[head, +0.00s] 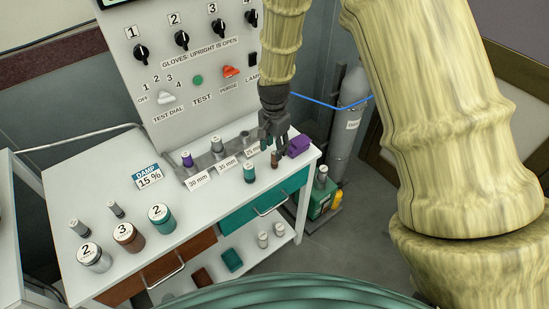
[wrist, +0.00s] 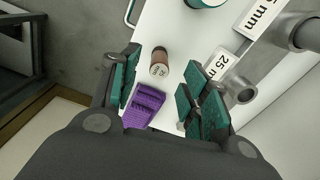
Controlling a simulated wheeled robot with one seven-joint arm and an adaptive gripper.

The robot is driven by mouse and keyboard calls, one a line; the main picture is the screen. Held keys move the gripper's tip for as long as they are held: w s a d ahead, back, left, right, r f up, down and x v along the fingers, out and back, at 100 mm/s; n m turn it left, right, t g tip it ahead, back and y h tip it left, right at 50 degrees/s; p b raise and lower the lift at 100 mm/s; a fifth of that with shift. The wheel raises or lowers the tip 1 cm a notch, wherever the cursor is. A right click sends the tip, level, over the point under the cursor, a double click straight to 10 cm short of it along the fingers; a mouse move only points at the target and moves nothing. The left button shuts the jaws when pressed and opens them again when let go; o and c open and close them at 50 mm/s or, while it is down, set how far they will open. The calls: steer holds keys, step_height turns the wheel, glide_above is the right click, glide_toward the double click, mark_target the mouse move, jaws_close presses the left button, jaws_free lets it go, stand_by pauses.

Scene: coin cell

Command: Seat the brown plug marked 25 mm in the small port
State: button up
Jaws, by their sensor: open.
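The small brown plug (head: 275,159) stands upright on the white bench top near its right end. In the wrist view the brown plug (wrist: 159,65) shows its marked top between my fingers, with gaps on both sides. My gripper (head: 274,143) is open and empty, pointing down close above the plug; its teal-padded fingers (wrist: 161,88) are spread apart in the wrist view. The small port, a grey tube (wrist: 241,90), is beside the 25 mm label (wrist: 221,63), right of my right finger. It looks empty. In the head view my gripper partly covers the 25 mm label (head: 254,150).
A purple block (head: 299,147) lies just right of the plug, beside my left finger in the wrist view. A teal plug (head: 250,172) stands to the left. A purple plug (head: 187,159) is at the left port. Large jars (head: 128,236) stand at the front left.

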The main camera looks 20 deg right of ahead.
steer(key=shift+f+p, duration=0.5)
steer(key=shift+f, duration=1.2)
jaws_close()
